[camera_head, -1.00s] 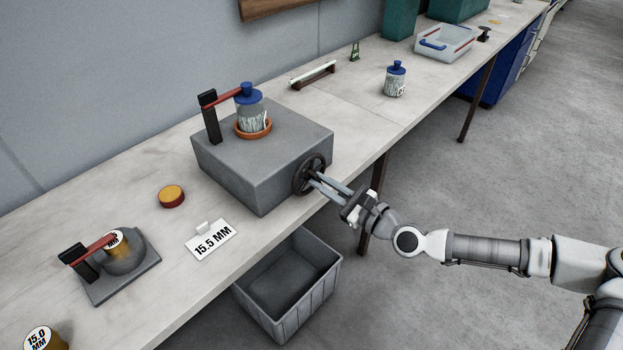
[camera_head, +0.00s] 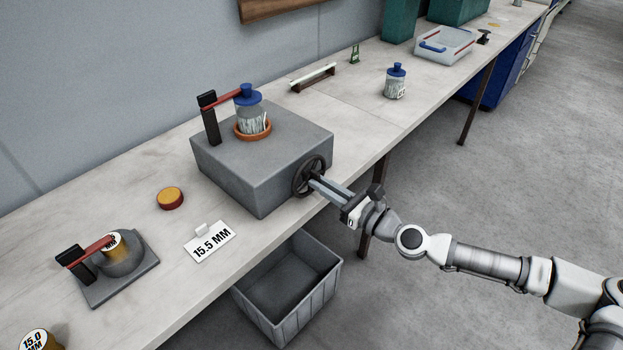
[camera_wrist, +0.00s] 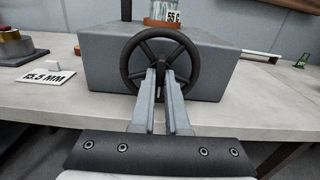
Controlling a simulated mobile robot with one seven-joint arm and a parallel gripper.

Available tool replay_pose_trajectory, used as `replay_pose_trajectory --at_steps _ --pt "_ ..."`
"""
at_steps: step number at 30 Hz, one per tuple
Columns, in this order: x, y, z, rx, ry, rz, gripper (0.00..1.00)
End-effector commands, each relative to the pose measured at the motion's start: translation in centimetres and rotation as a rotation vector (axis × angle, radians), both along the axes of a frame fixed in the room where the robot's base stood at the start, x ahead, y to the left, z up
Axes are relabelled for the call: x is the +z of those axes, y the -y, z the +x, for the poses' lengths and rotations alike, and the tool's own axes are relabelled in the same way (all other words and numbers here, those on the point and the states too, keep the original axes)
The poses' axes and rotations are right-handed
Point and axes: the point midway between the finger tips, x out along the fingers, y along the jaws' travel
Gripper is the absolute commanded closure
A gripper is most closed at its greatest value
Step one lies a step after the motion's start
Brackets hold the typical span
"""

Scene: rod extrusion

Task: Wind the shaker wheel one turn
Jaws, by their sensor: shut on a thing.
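The shaker is a grey box (camera_head: 232,172) on the bench. Its dark spoked wheel (camera_head: 301,178) is on the box side that faces my arm. The wheel fills the middle of the wrist view (camera_wrist: 185,47). My gripper (camera_head: 315,182) reaches the wheel from the right, and its fingers (camera_wrist: 160,76) are shut on a dark part near the wheel's centre. The fingertips hide part of that piece. A blue-capped bottle (camera_head: 250,111) stands upright in an orange ring (camera_head: 240,131) on the box, under a red clamp arm (camera_head: 225,99) from a black post (camera_head: 209,118).
A grey bin (camera_head: 330,285) stands under the bench edge. On the bench (camera_head: 120,205) are a 15.5 MM sign (camera_head: 209,241), a yellow-topped disc (camera_head: 171,198), a clamp stand (camera_head: 130,280) and another blue-capped bottle (camera_head: 395,82). The floor to the right is clear.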

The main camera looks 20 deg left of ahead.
Motion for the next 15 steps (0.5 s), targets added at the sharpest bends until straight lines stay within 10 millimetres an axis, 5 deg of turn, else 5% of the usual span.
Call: replay_pose_trajectory --at_steps 15 --pt "0.06 0.01 0.04 -0.001 -0.158 0.066 1.0"
